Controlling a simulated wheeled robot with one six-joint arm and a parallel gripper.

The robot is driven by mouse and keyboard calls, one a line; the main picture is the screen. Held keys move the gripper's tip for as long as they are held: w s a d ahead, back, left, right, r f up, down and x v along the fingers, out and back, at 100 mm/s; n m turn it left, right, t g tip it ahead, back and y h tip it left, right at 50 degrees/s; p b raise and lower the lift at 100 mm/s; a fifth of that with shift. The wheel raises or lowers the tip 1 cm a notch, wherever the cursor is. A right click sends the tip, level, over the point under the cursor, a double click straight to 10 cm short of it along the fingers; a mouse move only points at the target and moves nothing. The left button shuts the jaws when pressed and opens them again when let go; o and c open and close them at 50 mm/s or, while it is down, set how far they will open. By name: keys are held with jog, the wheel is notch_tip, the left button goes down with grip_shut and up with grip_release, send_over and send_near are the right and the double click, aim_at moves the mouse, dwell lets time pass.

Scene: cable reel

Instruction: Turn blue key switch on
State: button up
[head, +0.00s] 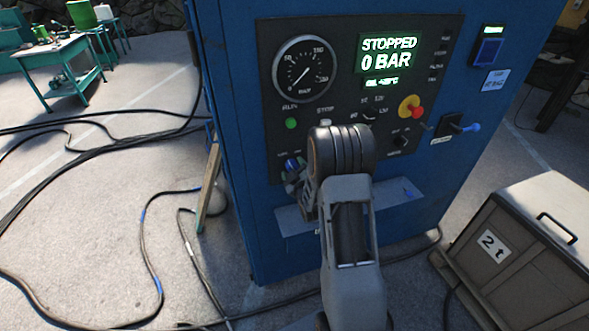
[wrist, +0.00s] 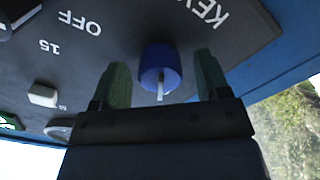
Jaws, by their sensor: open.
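The blue key switch (wrist: 160,66) is a round blue knob with a pale key-like tab, on the dark control panel. In the head view it shows at the panel's lower left (head: 292,164), partly hidden by my gripper. In the wrist view my gripper (wrist: 160,84) is open, with one green-padded finger on each side of the blue knob. I cannot tell whether either finger touches it. Lettering beginning "KEY" and the word "OFF" are printed on the panel near the knob.
The panel (head: 262,110) on the blue cabinet (head: 232,130) carries a pressure gauge (head: 303,66), a "STOPPED 0 BAR" display (head: 388,52), a green button (head: 291,123) and a red stop knob (head: 416,112). A "2t" crate (head: 520,262) stands right. Cables (head: 150,240) lie on the floor left.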

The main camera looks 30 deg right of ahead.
jog(key=c, duration=0.9)
jog(key=shift+f+b, duration=0.1)
jog(key=shift+b, duration=0.3)
jog(key=m+b, duration=0.2)
jog(key=b, duration=0.1)
jog(key=shift+f, duration=0.2)
jog(key=m+b, duration=0.3)
jog(key=b, duration=0.1)
jog(key=shift+b, duration=0.3)
jog(key=m+b, duration=0.4)
jog(key=shift+a+r+m, duration=0.1)
jog(key=shift+m, duration=0.2)
jog(key=shift+r+m+b, duration=0.15)
jog(key=shift+m+b, duration=0.7)
jog(key=shift+m, duration=0.25)
